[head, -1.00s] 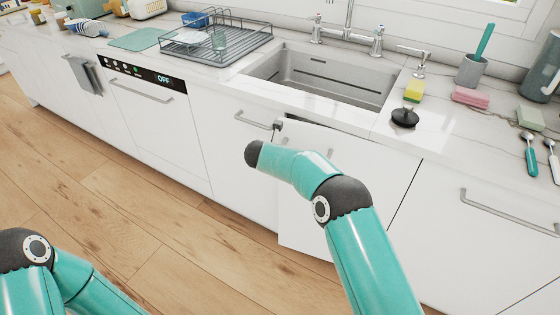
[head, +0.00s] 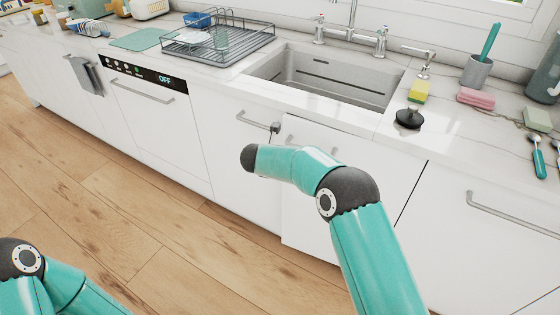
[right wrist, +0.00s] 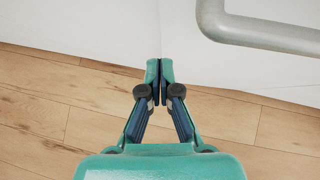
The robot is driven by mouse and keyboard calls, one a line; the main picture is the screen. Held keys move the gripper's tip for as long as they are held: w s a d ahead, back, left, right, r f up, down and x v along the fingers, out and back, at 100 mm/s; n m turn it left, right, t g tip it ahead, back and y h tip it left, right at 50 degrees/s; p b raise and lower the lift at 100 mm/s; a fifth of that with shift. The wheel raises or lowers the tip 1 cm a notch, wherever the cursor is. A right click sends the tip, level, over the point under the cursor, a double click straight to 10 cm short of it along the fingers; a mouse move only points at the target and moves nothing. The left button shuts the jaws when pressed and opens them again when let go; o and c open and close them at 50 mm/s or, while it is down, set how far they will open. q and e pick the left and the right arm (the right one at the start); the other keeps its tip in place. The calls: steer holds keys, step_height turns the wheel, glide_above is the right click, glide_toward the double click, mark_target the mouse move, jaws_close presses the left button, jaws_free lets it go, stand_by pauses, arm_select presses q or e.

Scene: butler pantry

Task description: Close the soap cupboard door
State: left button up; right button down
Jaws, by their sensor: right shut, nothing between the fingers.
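The soap cupboard door (head: 385,180) is the white panel under the sink, with a bar handle (head: 291,139) near its top, partly behind my right arm. It looks shut or nearly shut; its lower left corner seems to stand slightly proud of the neighbouring front, and I cannot tell if it is flush. In the right wrist view, my right gripper (right wrist: 160,68) is shut and empty, its tips at the vertical edge between two white panels, left of a bar handle (right wrist: 255,32). I cannot tell whether it touches. In the head view that gripper is hidden. My left gripper is out of view.
The sink (head: 325,75) and counter lie above the door. A neighbouring cupboard handle (head: 255,120) is on the left, another handle (head: 510,215) on the right. The dishwasher (head: 155,115) is further left. The wooden floor (head: 130,230) is clear.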

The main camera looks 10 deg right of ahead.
steer(key=a+v, duration=0.1)
steer(key=v, duration=0.9)
steer(key=s+d+r+m+h, duration=0.1)
steer(key=d+m+h, duration=0.2)
steer(key=d, duration=0.1)
steer(key=s+a+f+n+t+h+b, duration=0.1)
steer(key=s+a+f+t+h+b, duration=0.15)
steer(key=f+b, duration=0.65)
steer(key=s+a+f+t+h+b, duration=0.15)
steer(key=f+t+b, duration=0.25)
steer(key=b, duration=1.2)
steer(key=b+x, duration=0.1)
steer(key=x, duration=1.4)
steer(key=shift+a, duration=0.15)
